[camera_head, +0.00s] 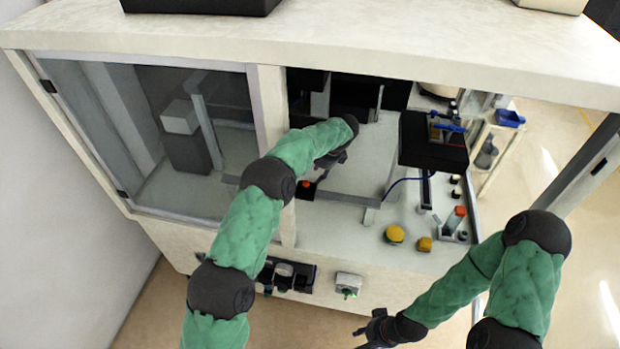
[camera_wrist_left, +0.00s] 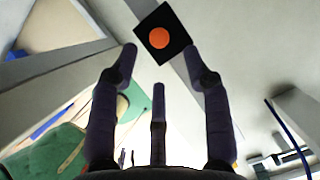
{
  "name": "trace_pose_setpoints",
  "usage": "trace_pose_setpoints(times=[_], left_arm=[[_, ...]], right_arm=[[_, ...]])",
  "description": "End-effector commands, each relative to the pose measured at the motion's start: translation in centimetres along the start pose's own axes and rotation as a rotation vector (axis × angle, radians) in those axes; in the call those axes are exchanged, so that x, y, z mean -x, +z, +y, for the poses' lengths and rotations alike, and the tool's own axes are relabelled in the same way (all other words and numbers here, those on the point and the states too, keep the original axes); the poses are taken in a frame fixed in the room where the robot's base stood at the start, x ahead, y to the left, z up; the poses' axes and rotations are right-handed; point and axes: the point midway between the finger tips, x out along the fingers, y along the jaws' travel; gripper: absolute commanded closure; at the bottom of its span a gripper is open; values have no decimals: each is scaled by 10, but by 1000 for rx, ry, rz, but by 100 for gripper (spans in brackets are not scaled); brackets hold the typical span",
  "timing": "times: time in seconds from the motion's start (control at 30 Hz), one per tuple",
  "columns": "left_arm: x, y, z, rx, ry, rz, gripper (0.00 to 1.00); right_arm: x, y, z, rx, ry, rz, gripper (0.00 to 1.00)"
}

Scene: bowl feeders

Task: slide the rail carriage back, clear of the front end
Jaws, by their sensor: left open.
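The rail carriage is a small black block with an orange-red top spot (camera_head: 305,185), sitting on a grey rail (camera_head: 345,197) inside the open cabinet bay. In the left wrist view the carriage (camera_wrist_left: 150,17) is a black square with an orange disc, just beyond the fingertips. My left gripper (camera_head: 327,166) is just above and to the right of the carriage in the head view. Its fingers are open and empty (camera_wrist_left: 161,55), with the carriage between their tips' lines; I see no contact. My right gripper (camera_head: 368,332) is low, in front of the cabinet, away from the rail; its finger opening is unclear.
A black box (camera_head: 432,145) overhangs the bay. A glass panel (camera_head: 170,130) closes the left side; a pale post (camera_head: 270,110) stands beside my left arm.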

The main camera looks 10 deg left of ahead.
Motion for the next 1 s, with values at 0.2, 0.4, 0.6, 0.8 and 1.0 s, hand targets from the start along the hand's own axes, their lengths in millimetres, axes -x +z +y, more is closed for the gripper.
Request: trace_pose_setpoints(times=[0.2, 0.4, 0.6, 0.8, 1.0], left_arm=[[40, 0, 0, 1, -2, 0, 52], [60, 0, -1, 0, -1, 0, 52], [65, 0, 0, 1, 0, 1, 52], [64, 0, 0, 1, 0, 1, 52], [64, 0, 0, 1, 0, 0, 52]], right_arm=[[0, 0, 0, 0, 0, 0, 65], [0, 0, 0, 0, 0, 0, 65], [0, 0, 0, 0, 0, 0, 65], [0, 0, 0, 0, 0, 0, 65], [0, 0, 0, 0, 0, 0, 65]])
